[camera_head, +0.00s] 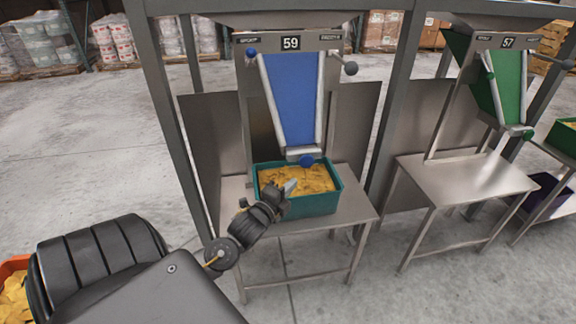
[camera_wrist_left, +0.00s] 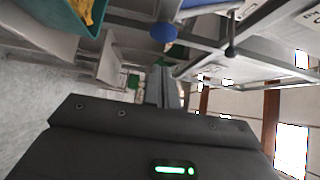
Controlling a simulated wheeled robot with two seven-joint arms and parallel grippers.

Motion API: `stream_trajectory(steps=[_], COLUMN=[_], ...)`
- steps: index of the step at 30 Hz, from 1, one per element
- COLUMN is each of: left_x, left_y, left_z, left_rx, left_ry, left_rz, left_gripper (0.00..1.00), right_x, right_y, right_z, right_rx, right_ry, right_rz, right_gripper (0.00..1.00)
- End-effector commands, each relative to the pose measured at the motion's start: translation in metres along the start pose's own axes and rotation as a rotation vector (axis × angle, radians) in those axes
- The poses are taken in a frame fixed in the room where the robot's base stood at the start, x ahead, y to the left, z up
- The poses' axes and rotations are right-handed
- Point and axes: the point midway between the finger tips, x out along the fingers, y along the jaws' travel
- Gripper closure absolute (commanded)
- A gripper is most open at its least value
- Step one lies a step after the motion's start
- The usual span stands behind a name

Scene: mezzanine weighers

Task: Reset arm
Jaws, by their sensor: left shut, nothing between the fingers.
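My left gripper (camera_head: 289,187) comes in from the lower left in the head view. Its closed fingers are in front of or over the left part of a teal crate (camera_head: 318,204); I cannot tell if they touch it. The crate holds yellow-orange pieces and stands on a metal table under the weigher marked 59. In the left wrist view the gripper fingers (camera_wrist_left: 161,88) are together with nothing between them. A corner of the teal crate (camera_wrist_left: 92,38) shows at the upper left there. My right gripper is not in view.
The blue chute (camera_head: 291,98) with a blue knob (camera_head: 307,161) hangs just above the crate. A second weigher, marked 57, has a green chute (camera_head: 507,88) and an empty metal table (camera_head: 466,177). An orange crate (camera_head: 14,264) is at the lower left. Grey posts frame the weighers.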

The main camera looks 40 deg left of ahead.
Motion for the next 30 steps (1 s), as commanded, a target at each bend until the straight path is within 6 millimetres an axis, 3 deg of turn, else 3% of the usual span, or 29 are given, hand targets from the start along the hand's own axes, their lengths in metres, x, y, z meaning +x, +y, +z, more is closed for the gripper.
stream_trajectory(steps=[6, 23, 28, 29, 30], left_x=[-0.011, -0.01, -0.01, -0.009, -0.007], left_y=[0.0, 0.0, 0.0, 0.005, 0.024], left_z=[-0.001, -0.002, -0.004, -0.003, 0.003], left_rx=[-0.001, -0.003, -0.11, -0.149, -0.21], left_ry=[0.001, 0.004, 0.01, 0.01, 0.001], left_rz=[0.0, 0.0, -0.003, 0.007, 0.04], left_gripper=[1.0, 1.0, 1.0, 1.0, 1.0], right_x=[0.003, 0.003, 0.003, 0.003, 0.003], right_y=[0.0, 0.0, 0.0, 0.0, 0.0], right_z=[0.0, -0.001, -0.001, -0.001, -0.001], right_rx=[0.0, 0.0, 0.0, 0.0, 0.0], right_ry=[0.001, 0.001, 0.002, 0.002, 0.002], right_rz=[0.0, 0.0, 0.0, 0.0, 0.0], right_gripper=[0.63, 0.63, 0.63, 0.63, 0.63])
